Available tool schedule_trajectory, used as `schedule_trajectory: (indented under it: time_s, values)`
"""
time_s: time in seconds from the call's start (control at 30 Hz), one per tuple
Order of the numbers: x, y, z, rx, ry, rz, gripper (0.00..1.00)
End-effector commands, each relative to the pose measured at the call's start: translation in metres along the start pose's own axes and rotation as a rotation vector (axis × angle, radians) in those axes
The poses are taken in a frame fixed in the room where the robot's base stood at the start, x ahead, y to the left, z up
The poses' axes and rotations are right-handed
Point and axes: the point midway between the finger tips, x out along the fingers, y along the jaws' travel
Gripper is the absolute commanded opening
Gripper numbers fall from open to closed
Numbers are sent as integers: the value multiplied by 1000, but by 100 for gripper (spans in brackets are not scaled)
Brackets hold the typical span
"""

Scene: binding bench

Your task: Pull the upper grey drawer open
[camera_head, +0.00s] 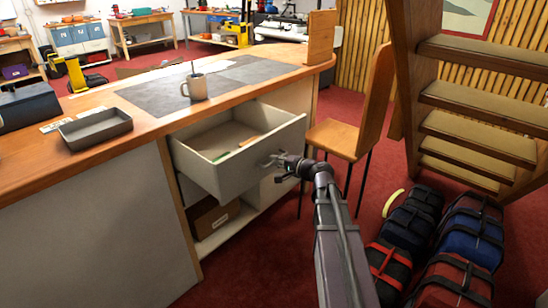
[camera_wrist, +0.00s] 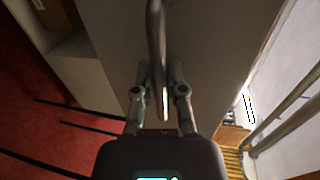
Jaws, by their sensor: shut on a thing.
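The upper grey drawer (camera_head: 242,178) stands well out from the bench, and its inside shows from above. A green item and an orange item lie in it. My gripper (camera_head: 277,163) is at the outside of the drawer front, shut on its handle. In the wrist view the metal bar handle (camera_wrist: 155,35) runs between the two fingers of my gripper (camera_wrist: 160,75), in front of the grey drawer front (camera_wrist: 215,70). The exact contact of the fingertips on the bar is hard to make out.
Below the drawer is an open shelf with a brown box (camera_head: 212,217). On the bench top (camera_head: 95,98) are a mug (camera_head: 197,88), a grey tray (camera_head: 96,130) and a dark mat. A wooden chair (camera_head: 340,138) stands close right of the drawer. Several bags (camera_head: 408,228) lie on the red floor at right.

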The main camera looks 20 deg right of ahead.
Motion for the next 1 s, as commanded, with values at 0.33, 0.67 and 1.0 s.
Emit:
schedule_trajectory:
  time_s: [0.33,0.67,1.0]
  values:
    - [5,-1,8,-3,-10,0,0]
    - [7,-2,11,-4,-14,0,51]
    - [7,-2,12,-4,-16,0,51]
